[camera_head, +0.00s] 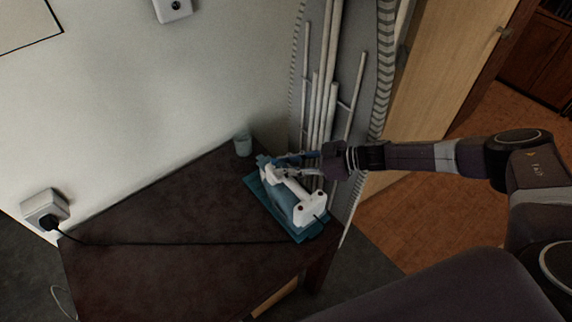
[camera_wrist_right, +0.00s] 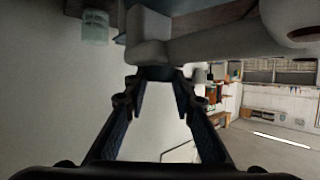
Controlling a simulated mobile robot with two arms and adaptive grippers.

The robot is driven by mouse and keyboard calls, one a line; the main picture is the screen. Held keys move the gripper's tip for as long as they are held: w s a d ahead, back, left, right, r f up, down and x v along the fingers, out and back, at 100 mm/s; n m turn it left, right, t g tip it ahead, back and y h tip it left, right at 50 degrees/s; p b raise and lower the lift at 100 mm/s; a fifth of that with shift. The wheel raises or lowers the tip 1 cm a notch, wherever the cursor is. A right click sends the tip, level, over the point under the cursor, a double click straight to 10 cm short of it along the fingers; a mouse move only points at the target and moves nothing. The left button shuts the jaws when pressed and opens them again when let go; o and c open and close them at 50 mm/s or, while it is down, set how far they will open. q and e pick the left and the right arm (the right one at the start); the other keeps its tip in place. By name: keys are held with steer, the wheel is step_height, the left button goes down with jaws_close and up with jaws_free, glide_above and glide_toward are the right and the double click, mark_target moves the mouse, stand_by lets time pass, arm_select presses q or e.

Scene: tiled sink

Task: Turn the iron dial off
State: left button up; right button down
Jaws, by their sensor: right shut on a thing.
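A white and blue iron (camera_head: 308,208) lies on a blue base at the right end of the dark table in the head view. In the right wrist view its white body (camera_wrist_right: 205,45) crosses the top. My right gripper (camera_head: 284,162) reaches in from the right to the far end of the iron. In the wrist view its two fingers (camera_wrist_right: 155,76) close in on a small dark part, apparently the iron dial (camera_wrist_right: 157,72), against the white body. The dial's marks and angle are hidden. My left gripper is not in view.
A small translucent cup (camera_head: 243,144) stands by the wall, behind the iron. A black cord runs across the dark table (camera_head: 160,215) to a wall socket (camera_head: 45,208). Pale vertical pipes (camera_head: 322,90) rise close behind the iron. The table's left side is otherwise clear.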

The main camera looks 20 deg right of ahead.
steer(key=shift+w+r, duration=0.1)
steer(key=c, duration=1.6)
jaws_free()
steer(key=shift+a, duration=0.1)
steer(key=shift+d, duration=0.2)
steer(key=v, duration=1.1)
steer(key=shift+s+d, duration=0.2)
steer(key=shift+s, duration=0.05)
